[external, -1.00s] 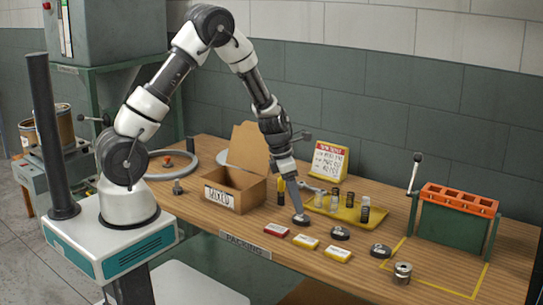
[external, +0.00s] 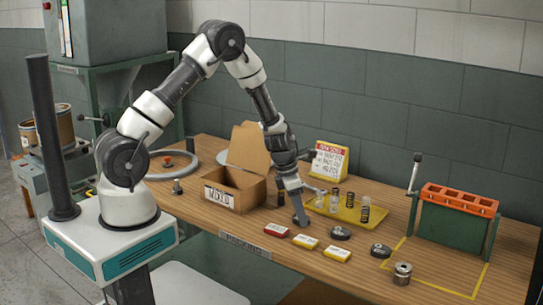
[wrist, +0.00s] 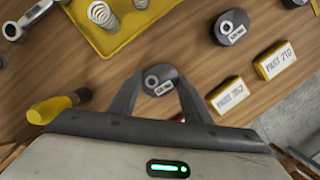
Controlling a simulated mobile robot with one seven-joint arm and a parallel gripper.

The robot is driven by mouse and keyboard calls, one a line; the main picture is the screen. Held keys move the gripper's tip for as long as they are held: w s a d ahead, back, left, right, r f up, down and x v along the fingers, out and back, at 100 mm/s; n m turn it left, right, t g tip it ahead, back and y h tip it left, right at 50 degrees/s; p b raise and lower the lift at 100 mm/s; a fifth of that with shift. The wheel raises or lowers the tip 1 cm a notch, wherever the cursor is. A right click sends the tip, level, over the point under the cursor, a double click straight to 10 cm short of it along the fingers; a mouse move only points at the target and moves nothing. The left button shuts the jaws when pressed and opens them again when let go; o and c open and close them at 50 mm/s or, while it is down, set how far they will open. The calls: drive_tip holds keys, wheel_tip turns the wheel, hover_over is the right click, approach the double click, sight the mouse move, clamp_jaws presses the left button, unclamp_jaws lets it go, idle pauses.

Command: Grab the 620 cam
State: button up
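Several dark round cams with pale labels lie on the wooden bench. The nearest cam (wrist: 160,80) sits between the fingertips of my gripper (wrist: 158,84) in the wrist view; its label is too small to read surely. The fingers stand on either side of it, and a thin gap seems to show at the left one. In the external view my gripper (external: 299,218) reaches down to the bench and mostly hides this cam. A second cam (external: 340,233) lies to its right, also in the wrist view (wrist: 231,27). A third cam (external: 381,251) lies further right.
A yellow tray (external: 347,213) with springs is just behind my gripper. Yellow boxes (external: 306,241) (external: 337,254) and a red box (external: 276,230) lie in front.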

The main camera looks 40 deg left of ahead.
drive_tip(key=c, duration=0.4)
drive_tip(key=shift+o, duration=0.2)
drive_tip(key=shift+r, duration=0.15)
